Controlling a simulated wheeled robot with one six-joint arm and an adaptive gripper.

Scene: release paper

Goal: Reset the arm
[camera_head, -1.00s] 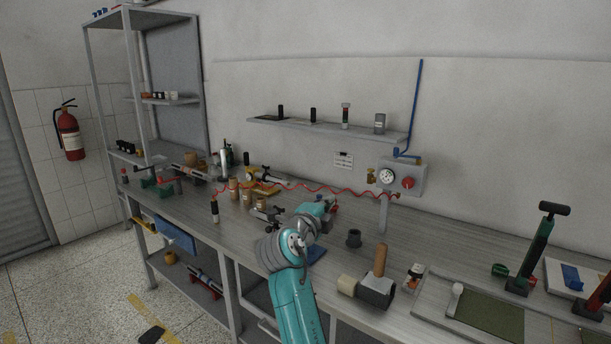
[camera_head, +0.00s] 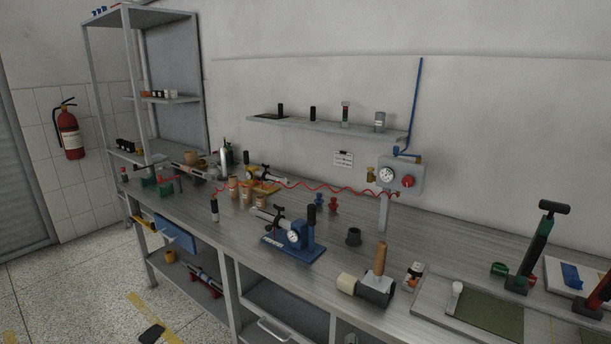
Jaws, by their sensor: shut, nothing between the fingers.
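My gripper and arm are out of the head view; no part of them shows. The workbench (camera_head: 330,275) stands in full view. On it sits a blue device with a round dial gauge (camera_head: 293,237), upright on its blue base near the bench's front edge. No release paper can be made out for certain.
A green hand pump (camera_head: 533,250) stands at the far right. A wall shelf (camera_head: 330,126) and a gauge box (camera_head: 402,176) hang behind. A fire extinguisher (camera_head: 69,132) hangs at left.

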